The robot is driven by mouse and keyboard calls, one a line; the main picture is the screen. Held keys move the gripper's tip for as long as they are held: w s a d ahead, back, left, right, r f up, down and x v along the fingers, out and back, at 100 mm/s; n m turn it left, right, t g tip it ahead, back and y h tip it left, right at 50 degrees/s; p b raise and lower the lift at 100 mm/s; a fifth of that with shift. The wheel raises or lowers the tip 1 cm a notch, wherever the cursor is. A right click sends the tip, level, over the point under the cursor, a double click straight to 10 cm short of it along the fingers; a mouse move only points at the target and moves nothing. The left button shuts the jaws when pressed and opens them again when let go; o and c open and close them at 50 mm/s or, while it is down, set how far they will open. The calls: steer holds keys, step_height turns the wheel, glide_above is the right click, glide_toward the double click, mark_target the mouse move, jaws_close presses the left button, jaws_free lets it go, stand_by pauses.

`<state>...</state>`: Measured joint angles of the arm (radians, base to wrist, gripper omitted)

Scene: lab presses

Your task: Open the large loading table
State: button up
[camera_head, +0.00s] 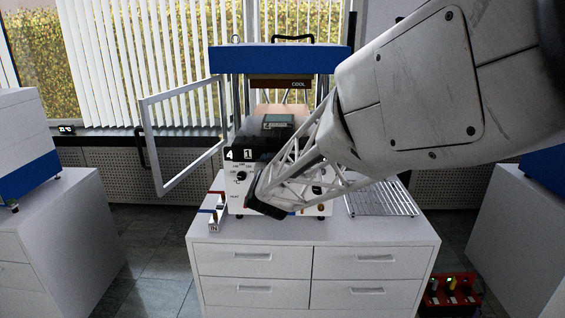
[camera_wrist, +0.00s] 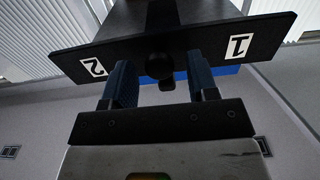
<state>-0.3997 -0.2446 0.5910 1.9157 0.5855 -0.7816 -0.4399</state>
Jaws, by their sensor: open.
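The large loading table is a black plate (camera_wrist: 105,52) with white labels 1 and 2 on its front face in the wrist view. A black round knob (camera_wrist: 159,66) sits at the middle of that face. My gripper (camera_wrist: 160,80) has blue fingers, spread open on either side of the knob; I cannot tell whether they touch it. In the head view the dark front of the loading table (camera_head: 240,155) shows partly at the press, with the white label 1. My arm covers its right part and the knob there, and the fingers are hidden.
The press (camera_head: 284,60) stands on a drawer cabinet (camera_head: 310,245). Its framed door (camera_head: 147,135) is swung out to the left. Other cabinets flank both sides.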

steer(key=s, duration=0.7)
steer(key=shift+s, duration=0.35)
stand_by(0.4)
steer(key=s+d+f+g, duration=0.1)
steer(key=s+d+g, duration=0.4)
steer(key=s, duration=0.6)
steer(key=s+d+f+g, duration=0.2)
steer(key=s+d+g, duration=0.3)
steer(key=s+d, duration=0.5)
steer(key=s+d+f+g, duration=0.2)
steer(key=s+d+g, duration=0.3)
steer(key=s, duration=0.9)
steer(key=d, duration=0.3)
steer(key=shift+d+f, duration=0.2)
